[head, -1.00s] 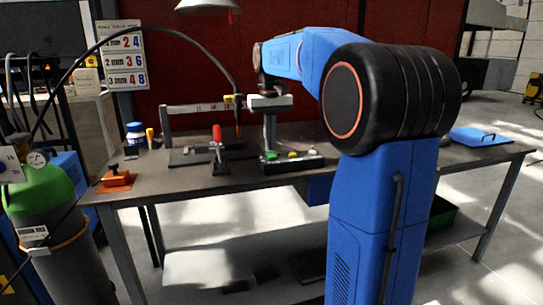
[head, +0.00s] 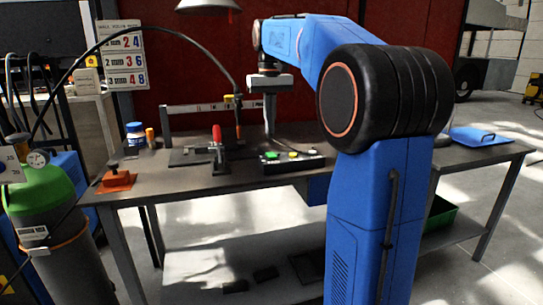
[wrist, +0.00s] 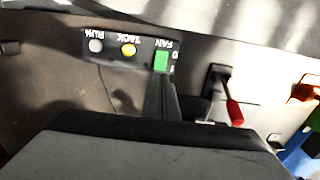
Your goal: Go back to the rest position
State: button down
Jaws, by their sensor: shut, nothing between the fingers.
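My gripper (head: 270,135) hangs pointing down from my blue arm, above the back part of the workbench (head: 200,183). Its narrow fingers are shut with nothing between them. It is behind the black button box (head: 291,161) in the head view. In the wrist view the shut fingers (wrist: 160,98) show in front of the box's green FAN button (wrist: 161,61). The box also carries a yellow TACK button (wrist: 128,50) and a grey RUN button (wrist: 96,46).
A red-handled clamp (head: 217,146) stands left of the box. A torch on a hose (head: 238,130) hangs near a raised bar.

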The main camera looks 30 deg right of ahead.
dwell(0.5)
jog(key=s+a+f+n+t, duration=0.1)
jog(key=s+a+f, duration=0.4)
jog(key=s+f, duration=0.3)
jog(key=s+a+f+n+t, duration=0.1)
jog(key=s+a+f+t, duration=0.1)
jog(key=s+a+f, duration=0.3)
jog(key=s+a+f+n+t, duration=0.1)
jog(key=s+a+f, duration=0.4)
jog(key=s+f, duration=0.7)
jog(key=s, duration=0.5)
jog(key=shift+a+f+t, duration=0.15)
jog(key=shift+a+t, duration=0.25)
